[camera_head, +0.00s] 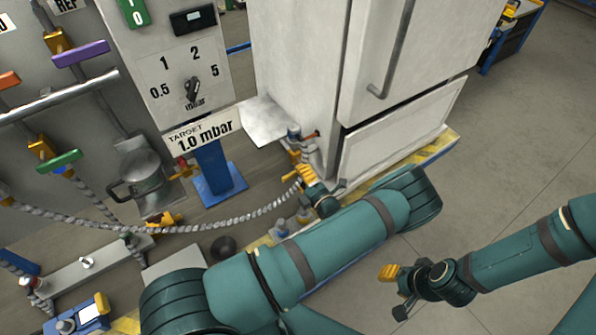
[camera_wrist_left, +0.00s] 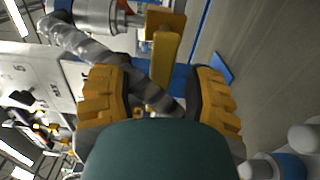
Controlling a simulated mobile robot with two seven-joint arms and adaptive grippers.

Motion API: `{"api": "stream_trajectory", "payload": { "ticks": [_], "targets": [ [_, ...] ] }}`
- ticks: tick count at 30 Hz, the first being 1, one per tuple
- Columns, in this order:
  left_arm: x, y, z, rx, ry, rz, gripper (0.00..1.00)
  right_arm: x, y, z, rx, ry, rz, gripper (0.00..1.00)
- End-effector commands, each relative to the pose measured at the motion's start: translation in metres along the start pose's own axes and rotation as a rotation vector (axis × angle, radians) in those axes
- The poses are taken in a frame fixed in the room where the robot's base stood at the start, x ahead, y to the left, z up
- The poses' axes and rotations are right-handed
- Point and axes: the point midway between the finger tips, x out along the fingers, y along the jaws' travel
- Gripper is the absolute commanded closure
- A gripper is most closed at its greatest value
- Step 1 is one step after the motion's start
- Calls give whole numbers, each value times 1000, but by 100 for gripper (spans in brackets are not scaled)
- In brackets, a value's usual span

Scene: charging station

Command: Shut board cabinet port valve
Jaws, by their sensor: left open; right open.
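The white cabinet (camera_head: 300,70) stands at the upper middle of the head view, with a port fitting (camera_head: 294,132) low on its left side. In the left wrist view a yellow valve handle (camera_wrist_left: 165,52) sits beside a silver cylindrical fitting (camera_wrist_left: 95,15). My left gripper (camera_head: 305,173) is close below the fitting in the head view and partly covers it. Its two yellow fingers (camera_wrist_left: 160,95) are spread, with the handle ahead of the gap; I cannot tell whether they touch it. My right gripper (camera_head: 390,273) is open and empty over the floor at the right.
A braided hose (camera_head: 215,227) runs to the port area and crosses the left wrist view (camera_wrist_left: 90,48). A board with a mbar dial (camera_head: 192,90) and several coloured levers stands at left. A metal pot (camera_head: 138,172) is below it.

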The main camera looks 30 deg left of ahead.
Motion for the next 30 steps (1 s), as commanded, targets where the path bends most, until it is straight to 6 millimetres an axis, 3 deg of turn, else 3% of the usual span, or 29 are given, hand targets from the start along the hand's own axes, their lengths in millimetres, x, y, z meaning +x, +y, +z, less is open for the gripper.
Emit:
{"api": "stream_trajectory", "payload": {
  "ticks": [9,15,21,30],
  "targets": [
    [-65,0,0,1,-2,-1,47,0,0,0,0,0,0,59],
    [-93,0,0,0,0,0,47,0,0,0,0,0,0,59],
    [-103,0,-1,1,1,1,47,0,0,0,0,0,0,59],
    [-103,0,-1,1,2,1,47,0,0,0,0,0,0,59]
  ]
}}
